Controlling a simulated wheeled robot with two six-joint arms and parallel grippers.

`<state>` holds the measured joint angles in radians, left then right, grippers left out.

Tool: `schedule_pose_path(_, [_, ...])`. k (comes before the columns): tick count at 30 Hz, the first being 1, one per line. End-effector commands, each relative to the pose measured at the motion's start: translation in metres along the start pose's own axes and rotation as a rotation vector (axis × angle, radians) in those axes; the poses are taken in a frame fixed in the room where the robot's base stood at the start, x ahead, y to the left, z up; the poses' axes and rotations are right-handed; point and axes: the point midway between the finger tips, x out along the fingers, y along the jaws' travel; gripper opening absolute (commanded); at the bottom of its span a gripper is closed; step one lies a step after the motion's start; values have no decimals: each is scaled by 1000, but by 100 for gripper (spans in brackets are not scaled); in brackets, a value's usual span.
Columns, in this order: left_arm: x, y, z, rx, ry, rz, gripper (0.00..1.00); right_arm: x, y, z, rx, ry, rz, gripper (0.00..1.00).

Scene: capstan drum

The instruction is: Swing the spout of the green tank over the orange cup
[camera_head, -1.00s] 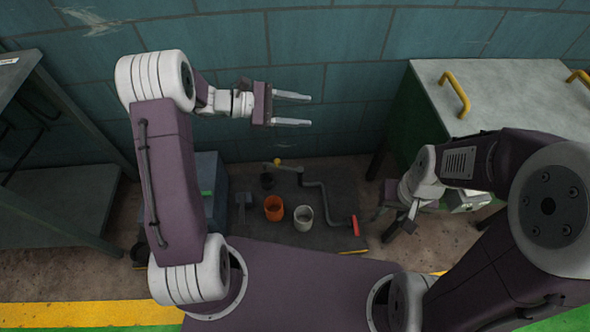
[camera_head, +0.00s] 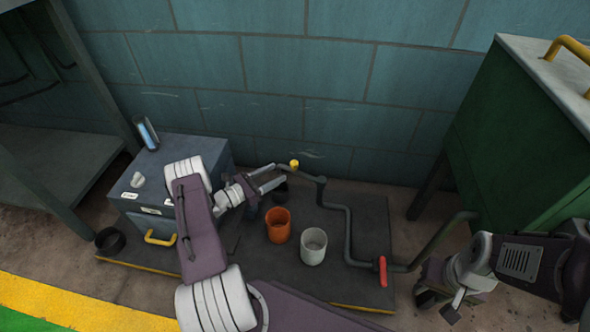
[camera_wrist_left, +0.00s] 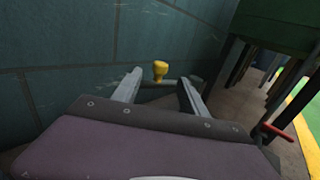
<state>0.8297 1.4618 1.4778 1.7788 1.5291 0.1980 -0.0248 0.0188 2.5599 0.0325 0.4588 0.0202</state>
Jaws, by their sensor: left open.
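A dark pipe spout (camera_head: 347,225) runs from the green tank (camera_head: 520,140) at the right, bends several times and ends near the wall. A yellow knob (camera_head: 294,164) stands near its far end, above a dark cup (camera_head: 281,191). The orange cup (camera_head: 278,226) stands in front of that end, beside a white cup (camera_head: 313,247). My left gripper (camera_head: 276,177) is open and empty, just left of the knob. In the left wrist view the knob (camera_wrist_left: 160,70) shows between and beyond the fingertips. My right gripper (camera_head: 438,303) is low at the right; its jaws are unclear.
A red handle (camera_head: 382,271) sits on the pipe near the tank. A grey box (camera_head: 160,190) with a yellow handle stands at the left, beside a dark ring (camera_head: 110,241). A dark mat (camera_head: 365,295) lies under the cups. The teal wall (camera_head: 270,110) is close behind.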

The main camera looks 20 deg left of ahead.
Motion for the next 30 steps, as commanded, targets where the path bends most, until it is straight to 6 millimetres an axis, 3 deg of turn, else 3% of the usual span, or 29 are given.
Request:
schedule_pose_path(12, [75,-2,-6,4,-1,-6,51,56,1,6,0,0,0,36])
schedule_pose_path(16, [88,-1,-2,2,0,-4,51,61,1,6,0,0,0,36])
schedule_pose_path(24, [90,-1,1,0,0,-3,51,60,1,6,0,0,0,36])
schedule_pose_path(30, [90,-1,1,0,1,-3,0,60,1,6,0,0,0,36])
